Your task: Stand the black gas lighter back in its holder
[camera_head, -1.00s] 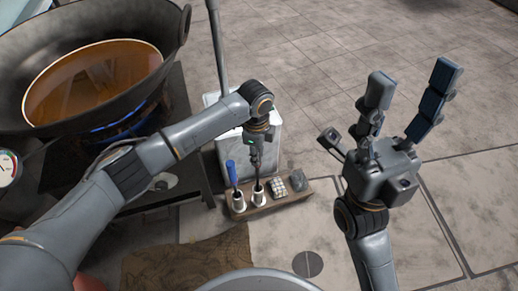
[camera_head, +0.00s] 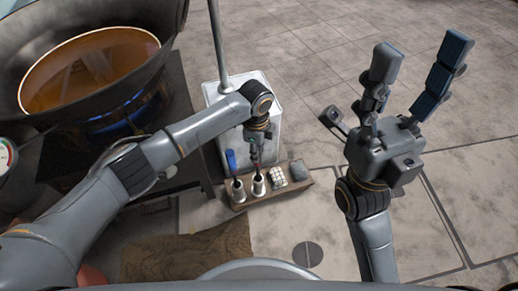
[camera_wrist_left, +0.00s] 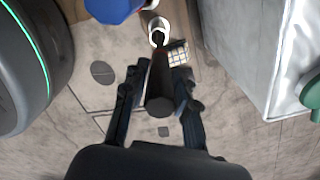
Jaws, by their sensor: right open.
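My left gripper (camera_head: 256,156) points down over the small wooden stand. In the left wrist view its two dark fingers (camera_wrist_left: 160,80) lie on either side of the black gas lighter (camera_wrist_left: 159,102) and appear shut on it. The lighter points down, and its far end meets the mouth of a white cup-shaped holder (camera_wrist_left: 158,27). This holder (camera_head: 258,186) is the right one of two on the stand; how deep the lighter sits is hidden. My right gripper (camera_head: 412,85) is open and empty, fingers raised, at the right.
The left holder (camera_head: 238,191) carries a blue-handled tool (camera_head: 231,162). A white gridded block (camera_head: 277,177) and a grey lump (camera_head: 298,171) share the wooden stand (camera_head: 283,195). A white canister (camera_head: 211,95) stands behind. A large pan (camera_head: 95,65) sits over a flame at left. Floor at right is clear.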

